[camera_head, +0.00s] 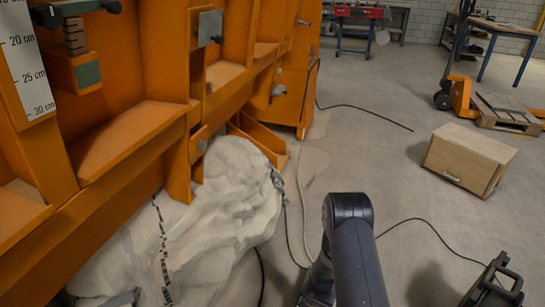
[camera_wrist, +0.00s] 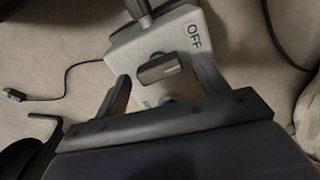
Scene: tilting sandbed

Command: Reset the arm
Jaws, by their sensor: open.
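In the wrist view, my gripper (camera_wrist: 161,68) is open, with one dark finger on each side of a black rotary knob (camera_wrist: 157,69). The knob sits on a pale grey box (camera_wrist: 172,38) marked "OFF". I see no clear contact between the fingers and the knob. A blue round part shows partly below the knob, mostly hidden by the gripper's base. In the head view, my dark arm (camera_head: 350,245) is bent at the bottom centre, and its gripper end is not clearly visible there.
Black cables (camera_head: 430,228) cross the floor. A wooden box (camera_head: 468,160), a pallet (camera_head: 505,112) and an orange pallet truck (camera_head: 462,97) stand at right. A black object (camera_head: 490,285) is at lower right. The middle floor is mostly clear.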

